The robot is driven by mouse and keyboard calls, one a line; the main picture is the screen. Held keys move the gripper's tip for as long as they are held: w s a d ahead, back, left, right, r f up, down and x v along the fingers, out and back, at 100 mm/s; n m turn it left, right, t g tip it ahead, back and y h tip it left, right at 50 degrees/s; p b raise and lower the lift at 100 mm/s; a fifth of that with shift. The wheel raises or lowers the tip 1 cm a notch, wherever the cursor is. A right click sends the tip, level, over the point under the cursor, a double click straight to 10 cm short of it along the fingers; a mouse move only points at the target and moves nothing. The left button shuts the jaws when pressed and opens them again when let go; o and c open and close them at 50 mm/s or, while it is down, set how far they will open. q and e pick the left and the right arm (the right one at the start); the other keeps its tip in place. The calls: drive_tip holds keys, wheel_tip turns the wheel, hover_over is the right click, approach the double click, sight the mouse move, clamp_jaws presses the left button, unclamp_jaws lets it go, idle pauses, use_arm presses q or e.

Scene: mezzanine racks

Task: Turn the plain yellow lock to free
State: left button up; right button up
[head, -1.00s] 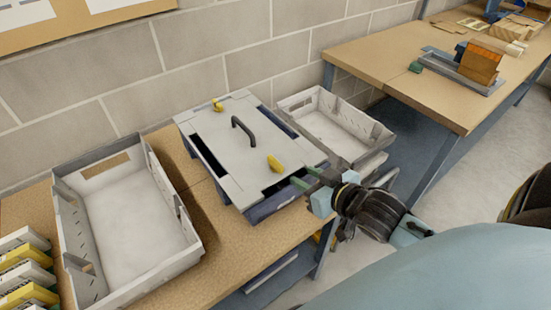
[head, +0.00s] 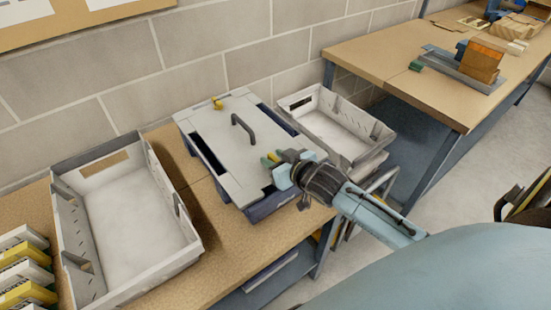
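A grey box with a flat pale lid (head: 212,150) and a dark arched handle (head: 243,133) stands on the wooden bench. One small yellow lock (head: 217,103) sits at the lid's far edge. A second yellow lock (head: 273,156) is at the near right part of the lid, mostly hidden by my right gripper. I cannot tell which lock is the plain one. My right gripper (head: 269,162) is at this second lock, its greenish fingertips beside it. Whether the fingers are closed on it is too small to tell. My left gripper is not in view.
An empty grey tray (head: 165,272) stands left of the box, and another grey tray (head: 350,140) stands right of it. Yellow and white packs (head: 25,270) are at the lower left. A second bench (head: 385,65) holds blocks. A block wall is behind.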

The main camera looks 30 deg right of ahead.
drive_tip(key=shift+c, duration=0.3)
clamp_jaws()
